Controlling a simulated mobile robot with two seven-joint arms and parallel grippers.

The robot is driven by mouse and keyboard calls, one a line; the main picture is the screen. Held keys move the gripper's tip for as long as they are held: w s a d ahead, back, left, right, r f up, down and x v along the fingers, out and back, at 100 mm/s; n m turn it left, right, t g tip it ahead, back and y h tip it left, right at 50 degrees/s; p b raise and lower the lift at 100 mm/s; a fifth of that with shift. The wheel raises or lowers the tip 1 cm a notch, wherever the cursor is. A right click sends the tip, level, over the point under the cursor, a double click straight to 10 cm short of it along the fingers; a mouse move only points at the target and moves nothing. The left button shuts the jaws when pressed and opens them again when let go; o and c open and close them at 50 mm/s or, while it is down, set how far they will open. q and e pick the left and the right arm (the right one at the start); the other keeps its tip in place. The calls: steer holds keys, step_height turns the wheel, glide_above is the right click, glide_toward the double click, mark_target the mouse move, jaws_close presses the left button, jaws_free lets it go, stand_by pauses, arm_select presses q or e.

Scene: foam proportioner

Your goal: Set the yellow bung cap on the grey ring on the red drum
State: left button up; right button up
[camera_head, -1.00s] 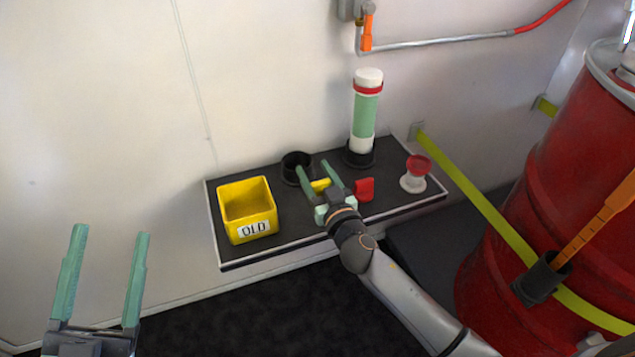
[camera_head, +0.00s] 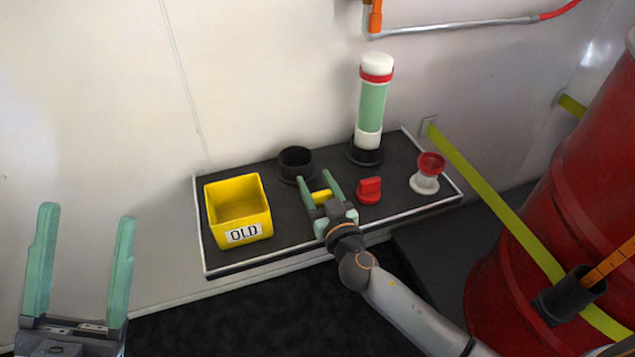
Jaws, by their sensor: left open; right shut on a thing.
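My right gripper (camera_head: 315,181) is over the black shelf, shut on the yellow bung cap (camera_head: 321,196), whose yellow grip shows between the two green fingers. The cap is still at or close to the shelf surface; I cannot tell if it touches. The red drum (camera_head: 540,210) stands at the right edge, cut off by the frame. Its top and the grey ring are not in view. My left gripper (camera_head: 82,225) is open and empty at the lower left, away from the shelf.
The shelf (camera_head: 290,235) also holds a yellow box marked OLD (camera_head: 222,228), a black cup (camera_head: 296,162), a green-and-white cylinder (camera_head: 371,105), a red knob (camera_head: 369,190) and a red-and-white piece (camera_head: 427,172). A yellow-green strap (camera_head: 490,205) runs to the drum, with a black holder (camera_head: 570,297) there.

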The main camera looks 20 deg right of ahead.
steer(key=shift+f, duration=0.1)
steer(key=o, duration=1.4)
